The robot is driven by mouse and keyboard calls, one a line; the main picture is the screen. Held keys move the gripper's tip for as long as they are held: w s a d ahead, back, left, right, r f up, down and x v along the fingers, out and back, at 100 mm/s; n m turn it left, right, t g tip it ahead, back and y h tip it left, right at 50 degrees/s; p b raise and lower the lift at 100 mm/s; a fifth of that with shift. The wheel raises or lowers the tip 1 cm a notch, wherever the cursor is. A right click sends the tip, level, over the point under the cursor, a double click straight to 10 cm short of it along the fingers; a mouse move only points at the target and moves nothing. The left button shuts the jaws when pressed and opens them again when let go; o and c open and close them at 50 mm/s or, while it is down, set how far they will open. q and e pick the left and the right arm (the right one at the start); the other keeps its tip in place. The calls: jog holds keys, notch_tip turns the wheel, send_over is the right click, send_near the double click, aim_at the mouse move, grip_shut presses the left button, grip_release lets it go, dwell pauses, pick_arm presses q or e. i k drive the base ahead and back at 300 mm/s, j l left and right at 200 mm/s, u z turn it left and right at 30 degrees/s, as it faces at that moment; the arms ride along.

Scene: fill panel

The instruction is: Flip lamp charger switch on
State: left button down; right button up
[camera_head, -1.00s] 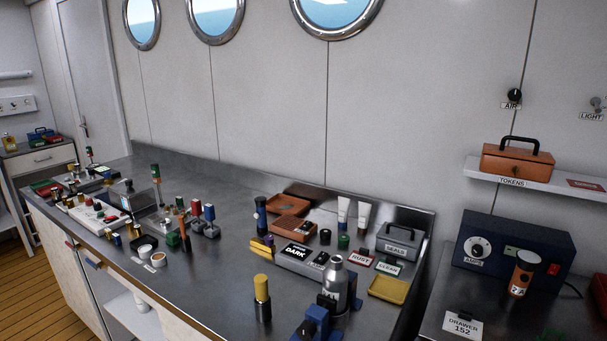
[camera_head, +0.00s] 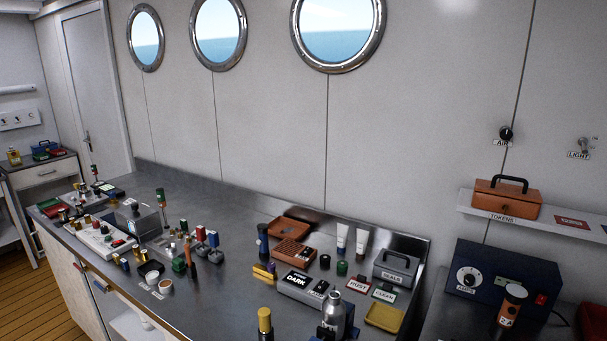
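The lamp charger appears to be the dark blue box (camera_head: 490,264) on the counter at the lower right. Its front has a white round dial (camera_head: 467,277) with a small label that seems to read AMPS. A small red switch (camera_head: 541,299) sits at the right end of the front; its position is too small to tell. An orange cylinder with a pale top (camera_head: 512,303), possibly a lamp, stands in front of the charger, its lower part dark. Neither of my grippers shows in the head view.
A shelf (camera_head: 545,222) above the charger holds an orange TOKENS box (camera_head: 507,198). AIR (camera_head: 506,133) and LIGHT (camera_head: 583,146) switches are on the wall. A long metal bench (camera_head: 215,290) to the left is crowded with tools, a silver bottle (camera_head: 334,312) and a yellow tray (camera_head: 385,316).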

aim_at(541, 300)
jog(key=z, duration=1.45)
